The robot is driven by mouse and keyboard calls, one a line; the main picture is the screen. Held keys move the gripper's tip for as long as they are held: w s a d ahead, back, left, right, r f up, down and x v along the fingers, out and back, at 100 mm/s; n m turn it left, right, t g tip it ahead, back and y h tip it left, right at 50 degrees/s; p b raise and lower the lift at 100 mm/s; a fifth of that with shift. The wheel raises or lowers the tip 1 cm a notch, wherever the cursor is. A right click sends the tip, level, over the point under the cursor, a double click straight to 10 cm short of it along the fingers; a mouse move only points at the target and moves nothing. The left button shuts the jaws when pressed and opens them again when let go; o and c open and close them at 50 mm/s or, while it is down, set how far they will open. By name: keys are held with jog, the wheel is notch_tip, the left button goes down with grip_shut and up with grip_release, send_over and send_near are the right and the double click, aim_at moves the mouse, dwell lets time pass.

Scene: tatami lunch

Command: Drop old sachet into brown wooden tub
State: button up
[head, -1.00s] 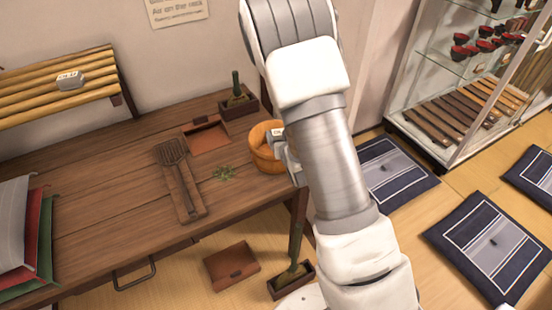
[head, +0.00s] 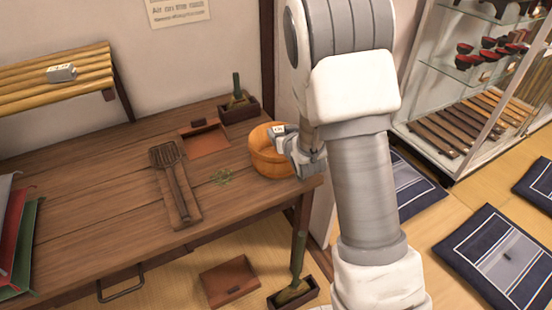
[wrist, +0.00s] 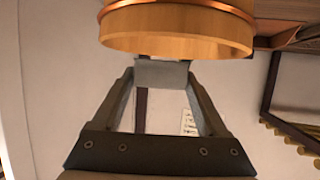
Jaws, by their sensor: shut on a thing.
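The brown wooden tub (head: 262,160) stands on the right end of the wooden table. In the wrist view, the tub (wrist: 175,38) fills the top of the picture, with a copper-coloured band. My gripper (head: 296,143) is at the tub's right side, its fingers shut on a small grey sachet with a white label (head: 278,131). The sachet appears at the tub's rim in the head view; I cannot tell if it is over the opening. In the wrist view, the grey sachet (wrist: 162,73) sits between the fingertips beside the tub.
A similar grey labelled packet (head: 61,73) lies on the slatted bamboo rack (head: 50,88). Cushions lie on the floor at right.

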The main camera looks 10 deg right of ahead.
jog(key=shift+f+b, duration=0.3)
jog(key=shift+f, duration=0.65)
jog(key=o, duration=1.2)
jog(key=p+v, duration=0.4)
jog(key=v, duration=0.5)
jog(key=shift+s+r, duration=0.25)
jog(key=shift+r, duration=0.1)
